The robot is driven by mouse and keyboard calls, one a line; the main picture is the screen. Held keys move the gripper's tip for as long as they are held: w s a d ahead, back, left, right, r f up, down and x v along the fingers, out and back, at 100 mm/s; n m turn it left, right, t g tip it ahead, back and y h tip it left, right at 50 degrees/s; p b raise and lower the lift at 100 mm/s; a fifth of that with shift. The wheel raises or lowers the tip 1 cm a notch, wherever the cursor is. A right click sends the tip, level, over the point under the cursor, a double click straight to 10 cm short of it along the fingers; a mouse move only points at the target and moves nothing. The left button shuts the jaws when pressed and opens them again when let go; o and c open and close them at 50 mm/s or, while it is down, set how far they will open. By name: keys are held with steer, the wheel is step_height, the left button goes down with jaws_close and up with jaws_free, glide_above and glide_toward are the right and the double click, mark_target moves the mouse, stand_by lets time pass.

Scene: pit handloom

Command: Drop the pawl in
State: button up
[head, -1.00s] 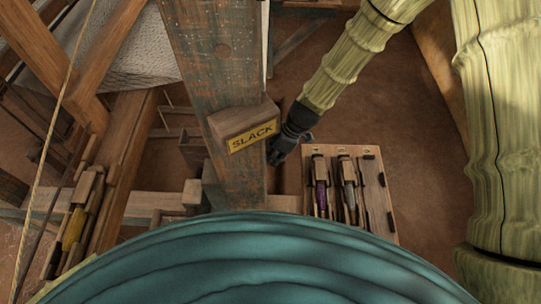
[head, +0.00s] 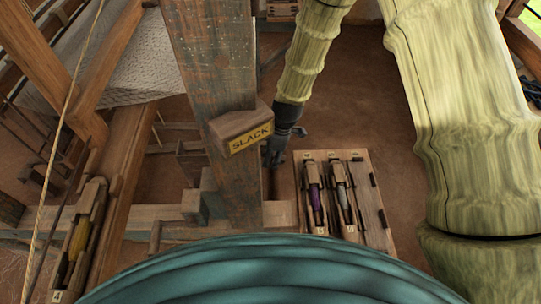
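My dark gripper (head: 276,154) points down beside the right edge of the worn wooden post (head: 213,100), just right of the wooden block with the yellow SLACK sign (head: 247,138). Its fingers are small, dark and partly behind the sign block and post, so I cannot tell whether they are open or shut or touch anything. I cannot make out the pawl; the area by the fingers is hidden or too dark.
A wooden board (head: 375,222) with a purple shuttle (head: 316,200) and a grey shuttle (head: 343,202) lies right of my gripper. Another shuttle (head: 78,240) sits at the lower left. White cloth (head: 125,60) stretches at the upper left. Brown floor (head: 365,90) is clear beyond the board.

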steer(key=shift+r, duration=0.1)
step_height(320, 180, up, 12)
steer(key=d, duration=0.2)
steer(key=shift+w+d, duration=0.15)
steer(key=shift+w, duration=0.05)
stand_by(0.5)
steer(key=shift+f, duration=0.2)
